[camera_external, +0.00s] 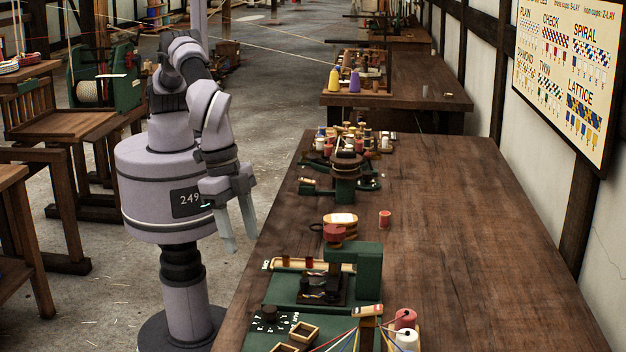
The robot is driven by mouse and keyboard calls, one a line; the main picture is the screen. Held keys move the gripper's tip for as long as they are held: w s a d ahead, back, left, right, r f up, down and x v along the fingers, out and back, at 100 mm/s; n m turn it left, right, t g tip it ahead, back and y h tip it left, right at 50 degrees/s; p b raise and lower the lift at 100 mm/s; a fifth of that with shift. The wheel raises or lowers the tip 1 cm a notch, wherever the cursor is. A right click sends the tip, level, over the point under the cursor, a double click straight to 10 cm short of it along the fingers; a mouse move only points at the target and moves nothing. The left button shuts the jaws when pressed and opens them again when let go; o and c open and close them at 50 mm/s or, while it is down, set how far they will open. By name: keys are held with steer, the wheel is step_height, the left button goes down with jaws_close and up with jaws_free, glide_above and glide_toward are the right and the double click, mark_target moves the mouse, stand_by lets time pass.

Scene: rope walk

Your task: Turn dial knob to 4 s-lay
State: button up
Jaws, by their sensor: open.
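The dial knob (268,314) is a small dark knob on the green panel (258,338) near the front edge of the bench, at the bottom of the view. White marks sit around it on a dark plate, too small to read, so I cannot tell its setting. My gripper (241,238) hangs to the left of the bench edge, fingers pointing down, apart from the knob and farther back. It is open and empty.
A green machine (352,265) stands behind the knob, with wooden trays (303,332) and colored cords in front. Red and white spools (405,330) stand to the right. A small red spool (384,219) stands farther back. The bench's right side (470,260) is clear.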

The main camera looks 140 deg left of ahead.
steer(key=a+m+t+h+b, duration=0.1)
steer(key=a+m+h, duration=0.3)
steer(key=a+m, duration=0.5)
steer(key=m+b, duration=0.3)
steer(key=b, duration=0.2)
glide_toward(270, 308)
steer(key=x, duration=0.8)
steer(key=shift+w+d+f, duration=0.1)
steer(key=shift+d+f, duration=0.05)
steer(key=shift+f, duration=0.15)
